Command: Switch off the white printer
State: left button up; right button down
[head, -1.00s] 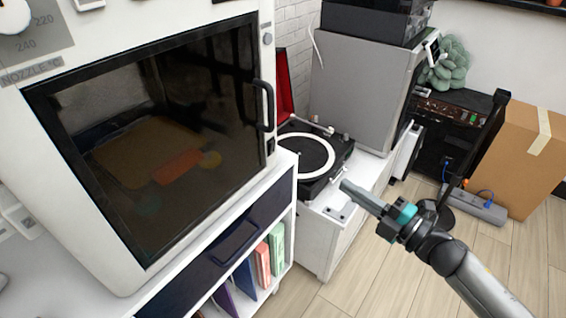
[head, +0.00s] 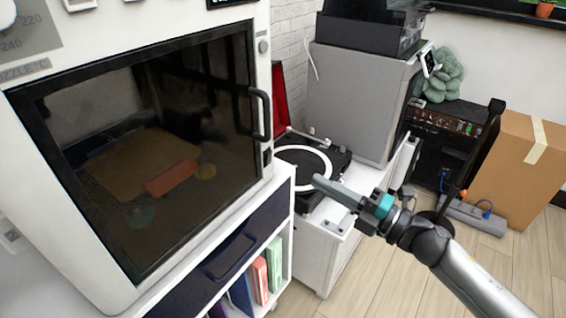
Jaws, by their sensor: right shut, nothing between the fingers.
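The white printer (head: 120,296) fills the left of the head view, with a dark window door (head: 160,150) that is closed. A black handle (head: 262,112) is on the door's right side. Whether the switch is on or off cannot be told. My right gripper (head: 318,182) is shut and empty, its tip pointing left toward the printer, apart from it to the right. My left gripper is not in view.
A turntable (head: 337,165) stands on a white cabinet behind my right gripper's tip. A grey box-shaped unit (head: 350,100) stands behind it. A cardboard box (head: 507,180), a power strip (head: 475,215) and a black amplifier (head: 440,150) are at right. Shelf folders (head: 260,280) are below the printer.

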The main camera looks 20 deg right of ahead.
jog(key=b, duration=0.1)
send_near(271, 155)
jog(key=x, duration=0.5)
jog(key=shift+a, duration=0.1)
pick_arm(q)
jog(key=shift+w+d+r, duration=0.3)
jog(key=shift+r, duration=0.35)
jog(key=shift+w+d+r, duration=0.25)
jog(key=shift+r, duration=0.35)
pick_arm(e)
jog(key=shift+x, duration=0.85)
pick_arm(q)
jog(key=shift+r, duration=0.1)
pick_arm(e)
jog(key=shift+r, duration=0.1)
